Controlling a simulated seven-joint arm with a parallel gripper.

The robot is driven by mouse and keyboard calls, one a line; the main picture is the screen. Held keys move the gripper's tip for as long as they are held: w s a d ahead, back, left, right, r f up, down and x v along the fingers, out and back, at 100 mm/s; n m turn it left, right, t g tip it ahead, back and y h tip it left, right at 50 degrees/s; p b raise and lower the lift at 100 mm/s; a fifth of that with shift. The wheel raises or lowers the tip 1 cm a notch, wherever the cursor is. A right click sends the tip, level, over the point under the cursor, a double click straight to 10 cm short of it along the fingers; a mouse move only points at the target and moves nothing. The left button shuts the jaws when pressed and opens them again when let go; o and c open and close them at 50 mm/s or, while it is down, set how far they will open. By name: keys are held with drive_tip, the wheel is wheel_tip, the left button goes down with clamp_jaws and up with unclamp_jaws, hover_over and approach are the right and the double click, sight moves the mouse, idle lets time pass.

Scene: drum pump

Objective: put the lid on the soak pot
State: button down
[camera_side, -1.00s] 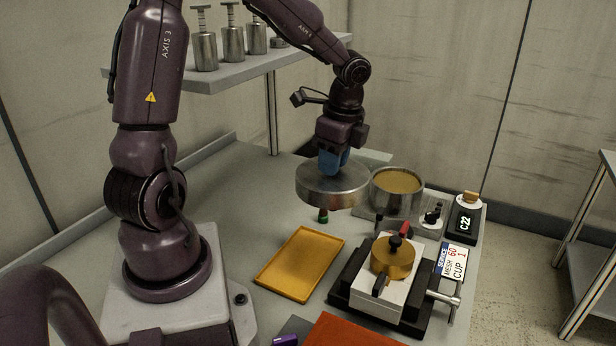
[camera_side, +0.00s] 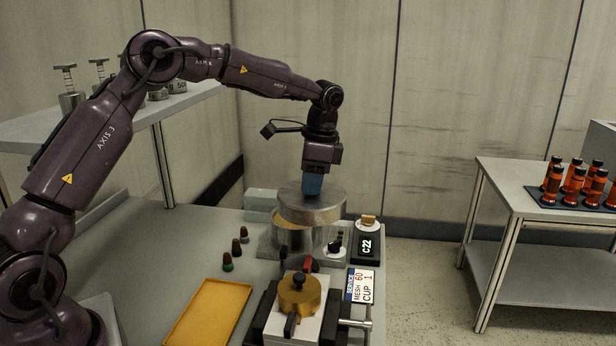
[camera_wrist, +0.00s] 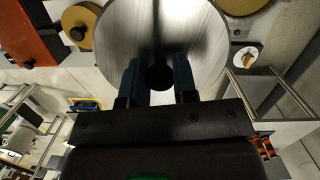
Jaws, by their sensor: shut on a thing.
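The soak pot (camera_side: 292,240) is a metal pot standing at the back right of the bench, with a strip of its tan contents showing at the rim. The lid (camera_side: 312,207) is a wide round metal disc held level just above the pot, overlapping it in the side view. A gap shows at the left, and the lid sits somewhat to the right of the pot there. My gripper (camera_side: 312,184) has blue fingers and is shut on the lid's knob. In the wrist view the dark knob (camera_wrist: 159,77) is between the fingers, and the lid (camera_wrist: 190,35) hides most of what is below.
A clamp with a brass cup (camera_side: 299,296) is in front. A yellow tray (camera_side: 208,312) and several small dark stoppers (camera_side: 237,248) lie to the left.

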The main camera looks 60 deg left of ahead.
drive_tip(key=w+a+f+m+t, duration=0.1)
drive_tip(key=w+a+f+m, duration=0.1)
drive_tip(key=a+f+m, duration=0.2)
drive_tip(key=w+a+f+m+t, duration=0.1)
drive_tip(key=w+a+f+m, duration=0.2)
drive_tip(key=a+m, duration=0.8)
drive_tip(key=shift+w+f+y, duration=0.3)
drive_tip(key=shift+f, duration=0.25)
drive_tip(key=shift+f, duration=0.2)
idle(0.3)
drive_tip(key=shift+f, duration=0.35)
drive_tip(key=shift+f, duration=0.9)
idle(1.5)
unclamp_jaws()
idle(0.5)
